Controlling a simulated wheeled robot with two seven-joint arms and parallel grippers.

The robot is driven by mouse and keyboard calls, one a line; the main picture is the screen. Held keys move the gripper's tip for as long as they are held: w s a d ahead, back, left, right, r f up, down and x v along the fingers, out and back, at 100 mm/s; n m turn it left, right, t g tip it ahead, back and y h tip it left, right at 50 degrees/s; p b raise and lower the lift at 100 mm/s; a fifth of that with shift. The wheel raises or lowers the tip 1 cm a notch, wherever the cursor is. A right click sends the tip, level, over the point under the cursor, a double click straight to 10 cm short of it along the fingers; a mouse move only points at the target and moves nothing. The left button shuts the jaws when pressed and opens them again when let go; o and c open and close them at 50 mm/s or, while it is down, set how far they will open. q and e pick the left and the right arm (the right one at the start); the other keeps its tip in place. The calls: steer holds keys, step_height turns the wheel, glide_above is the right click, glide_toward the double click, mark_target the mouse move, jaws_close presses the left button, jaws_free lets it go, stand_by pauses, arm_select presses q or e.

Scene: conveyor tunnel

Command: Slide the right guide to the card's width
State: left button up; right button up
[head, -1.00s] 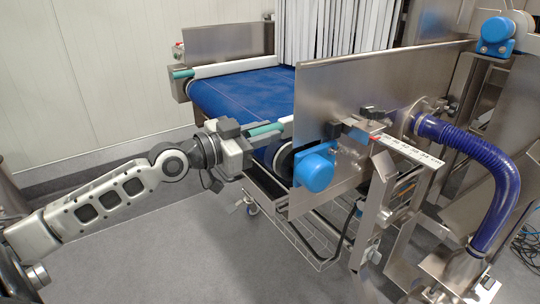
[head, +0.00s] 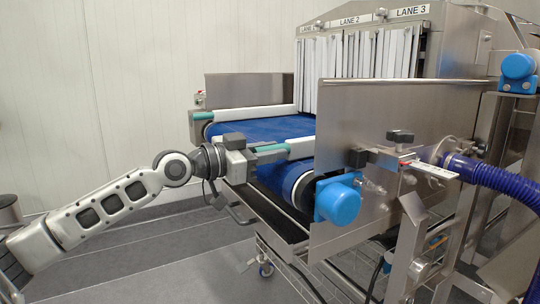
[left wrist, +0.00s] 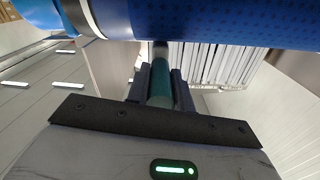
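The right guide is a white rail (head: 302,147) with a teal grip (head: 270,149) at its near end, over the blue belt (head: 262,130). My left gripper (head: 252,158) is at this grip. In the left wrist view the teal grip (left wrist: 160,88) lies between the two dark fingers, which look closed against both its sides. The other guide is a white rail (head: 240,113) with a teal grip (head: 203,116) on the belt's far side. A white marked scale strip (head: 430,168) with a red mark sits at the right. I cannot make out its reading. My right gripper is out of view.
A steel side plate (head: 400,110) with a blue motor (head: 338,203) and black clamp knobs (head: 399,136) stands right of my gripper. White strip curtains (head: 365,55) hang under signs marked LANE 2 and LANE 3. A blue hose (head: 495,178) is at right. Floor at left is open.

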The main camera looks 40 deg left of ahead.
arm_select(q)
steer(key=o, duration=0.4)
steer(key=shift+f+b+v, duration=0.2)
steer(key=shift+b+v, duration=0.35)
steer(key=shift+v, duration=0.3)
steer(key=b+v, duration=0.1)
steer(key=v, duration=1.3)
steer(key=shift+r+b, duration=0.15)
steer(key=shift+b, duration=0.25)
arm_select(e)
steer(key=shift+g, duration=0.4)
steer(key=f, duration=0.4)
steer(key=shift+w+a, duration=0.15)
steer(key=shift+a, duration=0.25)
arm_select(q)
steer(key=shift+s, duration=0.15)
